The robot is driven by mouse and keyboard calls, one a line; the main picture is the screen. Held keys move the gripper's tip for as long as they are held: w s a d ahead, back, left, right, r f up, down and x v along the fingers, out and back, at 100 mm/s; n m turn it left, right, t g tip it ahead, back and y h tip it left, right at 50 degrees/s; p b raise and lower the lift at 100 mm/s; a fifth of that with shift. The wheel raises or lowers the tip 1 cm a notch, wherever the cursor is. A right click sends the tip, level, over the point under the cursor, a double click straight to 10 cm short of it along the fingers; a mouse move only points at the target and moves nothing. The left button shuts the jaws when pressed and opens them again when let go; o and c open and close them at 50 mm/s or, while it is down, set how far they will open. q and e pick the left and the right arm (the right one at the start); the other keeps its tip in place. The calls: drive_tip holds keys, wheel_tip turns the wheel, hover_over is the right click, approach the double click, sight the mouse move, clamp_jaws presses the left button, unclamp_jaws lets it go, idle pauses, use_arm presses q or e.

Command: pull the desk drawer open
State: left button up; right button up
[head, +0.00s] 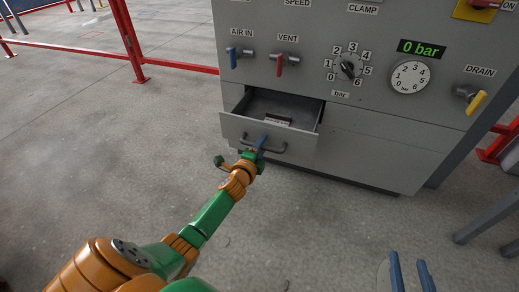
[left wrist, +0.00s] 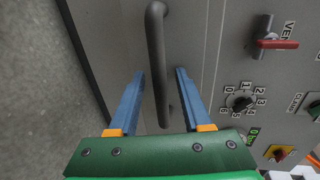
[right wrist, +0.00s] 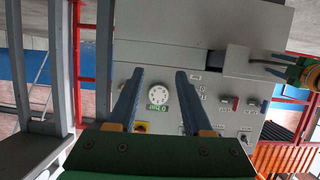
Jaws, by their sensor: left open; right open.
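The grey desk drawer (head: 235,124) stands pulled out of the panel cabinet, and its inside shows from above in the head view. Its dark bar handle (head: 277,149) is on the drawer front. My left gripper (head: 263,140) is at the handle. In the left wrist view the handle (left wrist: 157,50) runs between the two blue fingers of my left gripper (left wrist: 160,72), which are apart with gaps on both sides. My right gripper (head: 408,258) is open and empty, low at the right in the head view, away from the drawer.
A small labelled piece (head: 277,121) lies inside the drawer. The cabinet face (head: 310,25) above carries valves, a knob, a gauge (head: 410,76) and a display reading 0 bar. Red rails (head: 130,40) stand at the left. The floor (head: 100,150) left of the drawer is clear.

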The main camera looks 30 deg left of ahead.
use_arm(q)
drive_tip(key=p+v, duration=0.3)
drive_tip(key=v, duration=0.4)
use_arm(e)
drive_tip(key=s+d+f+g+h, duration=0.2)
drive_tip(key=s+d+f+g, duration=0.2)
drive_tip(key=s+f+g, duration=0.6)
drive_tip(key=shift+s+f+m+h, duration=0.3)
drive_tip(key=shift+s+f, duration=1.1)
drive_tip(key=shift+s, duration=0.45)
drive_tip(key=shift+d, duration=0.1)
